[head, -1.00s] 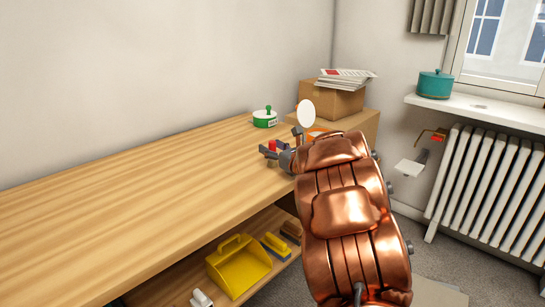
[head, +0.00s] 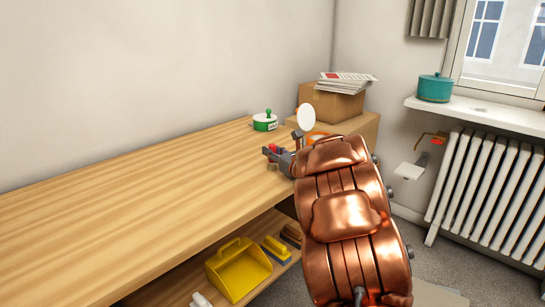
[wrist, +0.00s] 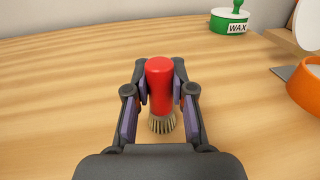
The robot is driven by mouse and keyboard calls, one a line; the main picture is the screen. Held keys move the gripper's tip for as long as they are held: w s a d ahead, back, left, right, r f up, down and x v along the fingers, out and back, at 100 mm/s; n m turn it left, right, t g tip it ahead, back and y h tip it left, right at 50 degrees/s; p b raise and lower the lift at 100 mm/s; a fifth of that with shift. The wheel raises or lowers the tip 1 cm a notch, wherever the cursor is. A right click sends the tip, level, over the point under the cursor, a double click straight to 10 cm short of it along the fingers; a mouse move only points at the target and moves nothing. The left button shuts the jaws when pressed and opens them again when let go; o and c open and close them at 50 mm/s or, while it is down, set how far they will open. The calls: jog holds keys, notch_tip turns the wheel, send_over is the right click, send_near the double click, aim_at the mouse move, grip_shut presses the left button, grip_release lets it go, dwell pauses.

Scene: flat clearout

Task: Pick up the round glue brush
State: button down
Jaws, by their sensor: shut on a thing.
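The round glue brush (wrist: 160,85) has a red rounded handle and a ring of pale bristles at its lower end. In the wrist view it stands roughly upright between the two fingers of my gripper (wrist: 160,98), which is shut on the handle. In the head view my gripper (head: 275,156) is over the far part of the wooden worktop (head: 130,205), and only a little red of the brush shows between the fingers. I cannot tell whether the bristles touch the worktop.
A green and white wax tin (head: 265,123) stands at the back of the worktop. An orange round thing (wrist: 307,86) and a white disc (head: 306,117) are to the right. A cardboard box (head: 330,104) stands behind. A yellow dustpan (head: 238,268) lies on the lower shelf.

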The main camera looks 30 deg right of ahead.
aim_at(273, 145)
jog(key=shift+r, duration=0.15)
jog(key=shift+r+p, duration=0.45)
jog(key=shift+r, duration=1.1)
jog(key=shift+s+a+r, duration=0.1)
jog(key=shift+s+r, duration=0.05)
jog(key=shift+s, duration=0.05)
jog(key=s+a, duration=0.2)
jog(key=s, duration=0.5)
jog(key=s+a+r, duration=0.1)
jog(key=s+a, duration=0.1)
jog(key=s, duration=0.6)
jog(key=shift+a+r, duration=0.2)
jog(key=shift+a, duration=0.05)
